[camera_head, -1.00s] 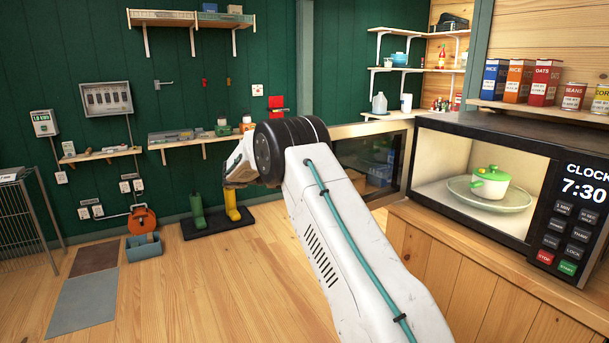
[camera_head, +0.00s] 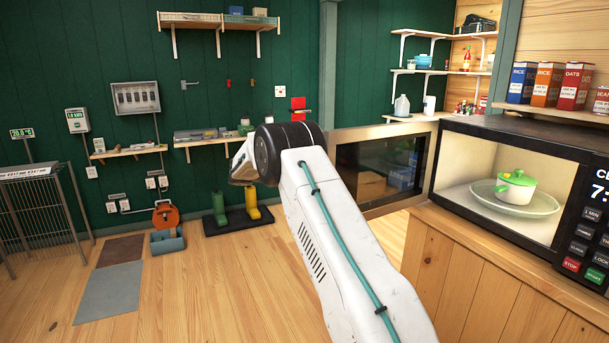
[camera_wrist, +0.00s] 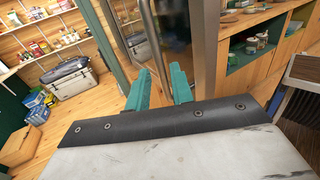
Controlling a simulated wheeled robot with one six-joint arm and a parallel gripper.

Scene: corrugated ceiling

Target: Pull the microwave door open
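The black microwave (camera_head: 470,124) sits on a wooden counter at the right, its lit inside exposed. Its door (camera_head: 385,165), dark glass in a metallic frame, stands swung wide out to the left of the opening. In the head view my arm hides the fingers and the door's left edge. A green-lidded white pot (camera_head: 516,188) stands on the glass plate (camera_head: 487,196) inside.
The wooden counter (camera_head: 460,265) is to the right of my arm. Food boxes (camera_head: 546,84) stand on a shelf above the microwave. Boots on a black tray (camera_head: 238,222) and an orange reel (camera_head: 166,216) are by the green wall. The floor at left is mostly clear.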

